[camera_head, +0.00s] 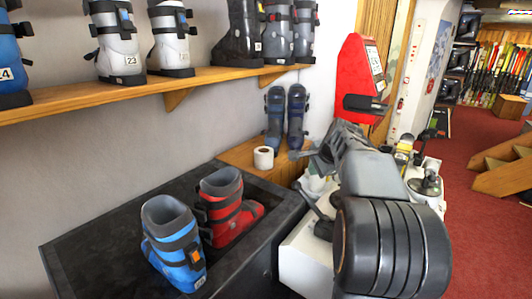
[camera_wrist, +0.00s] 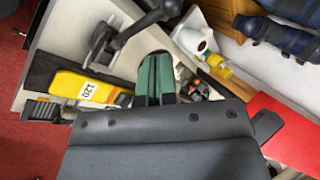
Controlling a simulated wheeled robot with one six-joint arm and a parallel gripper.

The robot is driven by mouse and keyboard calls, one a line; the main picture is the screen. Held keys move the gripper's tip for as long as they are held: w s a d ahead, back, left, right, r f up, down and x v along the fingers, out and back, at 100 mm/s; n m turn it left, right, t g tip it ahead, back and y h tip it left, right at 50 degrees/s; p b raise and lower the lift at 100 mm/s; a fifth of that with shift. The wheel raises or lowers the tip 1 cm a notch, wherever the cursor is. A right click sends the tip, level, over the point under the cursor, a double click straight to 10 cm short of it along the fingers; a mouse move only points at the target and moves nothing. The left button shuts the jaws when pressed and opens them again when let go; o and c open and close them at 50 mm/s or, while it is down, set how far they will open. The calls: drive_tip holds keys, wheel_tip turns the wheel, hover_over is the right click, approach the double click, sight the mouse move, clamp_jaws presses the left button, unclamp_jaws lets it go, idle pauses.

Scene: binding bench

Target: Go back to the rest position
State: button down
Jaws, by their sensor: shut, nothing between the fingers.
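My gripper (camera_wrist: 156,62) shows at the middle of the wrist view, beyond the grey wrist housing. Its two green-faced fingers lie together, shut with nothing between them. It hangs above the white bench top (camera_wrist: 58,30), which carries several tools. In the head view my grey arm reaches from the lower right away over the bench. The gripper end there is small and partly hidden by the arm, near the blue-grey boots (camera_head: 296,115) by the wall.
A yellow tool marked 120 (camera_wrist: 88,88) and a dark lever with a round knob (camera_wrist: 165,8) are near the gripper. A red machine (camera_head: 357,75) stands behind the arm. A blue boot (camera_head: 174,245) and a red boot (camera_head: 228,210) stand left. Red carpet (camera_head: 480,235) is open at right.

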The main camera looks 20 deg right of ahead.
drive_tip(key=s+a+f+n+g, duration=0.2)
drive_tip(key=s+f+n, duration=0.2)
drive_tip(key=f+n, duration=0.15)
drive_tip(key=s+a+f+n, duration=0.3)
drive_tip(key=s+a+n, duration=0.3)
drive_tip(key=s+a, duration=0.2)
drive_tip(key=s+a+f+n, duration=0.2)
drive_tip(key=s+a+n, duration=0.5)
drive_tip(key=a, duration=0.6)
drive_tip(key=shift+s+f+g, duration=0.35)
drive_tip(key=shift+f+g, duration=0.05)
drive_tip(key=shift+s, duration=0.1)
